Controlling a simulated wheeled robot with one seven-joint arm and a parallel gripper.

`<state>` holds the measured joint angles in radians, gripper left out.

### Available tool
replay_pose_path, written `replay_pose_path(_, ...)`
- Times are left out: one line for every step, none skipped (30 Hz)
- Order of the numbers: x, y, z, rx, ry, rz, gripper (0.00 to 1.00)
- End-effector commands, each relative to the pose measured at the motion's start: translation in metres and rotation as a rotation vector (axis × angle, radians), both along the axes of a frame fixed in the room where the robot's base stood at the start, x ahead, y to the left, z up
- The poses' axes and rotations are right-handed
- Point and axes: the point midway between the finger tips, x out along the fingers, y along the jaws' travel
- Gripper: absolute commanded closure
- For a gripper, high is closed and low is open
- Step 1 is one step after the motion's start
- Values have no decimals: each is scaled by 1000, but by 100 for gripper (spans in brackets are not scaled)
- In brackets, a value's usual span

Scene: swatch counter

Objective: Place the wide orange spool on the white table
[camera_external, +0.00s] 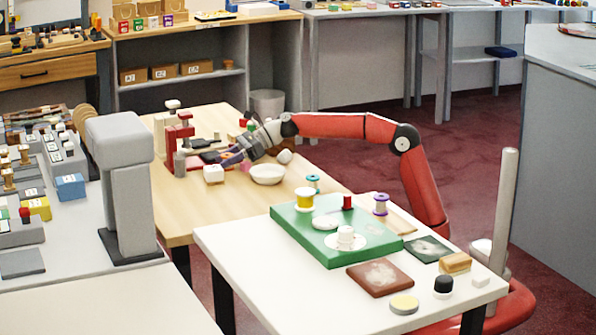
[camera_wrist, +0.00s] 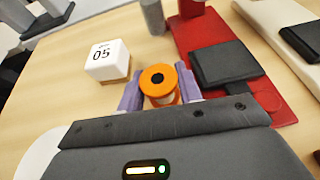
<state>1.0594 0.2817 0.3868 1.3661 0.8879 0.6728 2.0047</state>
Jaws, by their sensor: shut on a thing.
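An orange spool (camera_wrist: 159,83) with a dark centre hole stands between the purple fingers of my gripper (camera_wrist: 160,90) in the wrist view. The gripper is shut on it. In the external view my gripper (camera_external: 232,157) is low over the far wooden table, and the spool cannot be made out there. The white table (camera_external: 235,245) stands in the foreground, nearer the camera than the wooden one.
The white table bears a green board (camera_external: 290,235) with spools, a brown tile (camera_external: 380,277), a dark tile (camera_external: 428,249) and small items. Its front left is bare. Near my gripper are a white block (camera_wrist: 107,60), a red press (camera_wrist: 215,40) and a white bowl (camera_external: 267,174).

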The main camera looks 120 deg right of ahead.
Motion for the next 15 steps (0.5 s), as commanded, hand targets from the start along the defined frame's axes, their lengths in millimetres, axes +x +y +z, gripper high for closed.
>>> replay_pose_path(0,0,-2,0,0,0,90)
replay_pose_path(0,0,-3,0,0,0,90)
replay_pose_path(0,0,-4,0,0,1,90)
replay_pose_path(0,0,-4,0,0,1,62)
replay_pose_path(0,0,-3,0,0,0,58)
replay_pose_path(0,0,-3,0,0,0,56)
replay_pose_path(0,0,-3,0,0,0,56)
replay_pose_path(0,0,-3,0,0,0,56)
replay_pose_path(0,0,-3,0,0,0,56)
replay_pose_path(0,0,-3,0,0,0,56)
replay_pose_path(0,0,-3,0,0,0,56)
replay_pose_path(0,0,-3,0,0,0,56)
replay_pose_path(0,0,-3,0,0,0,56)
replay_pose_path(0,0,-2,0,0,0,56)
replay_pose_path(0,0,0,0,0,0,56)
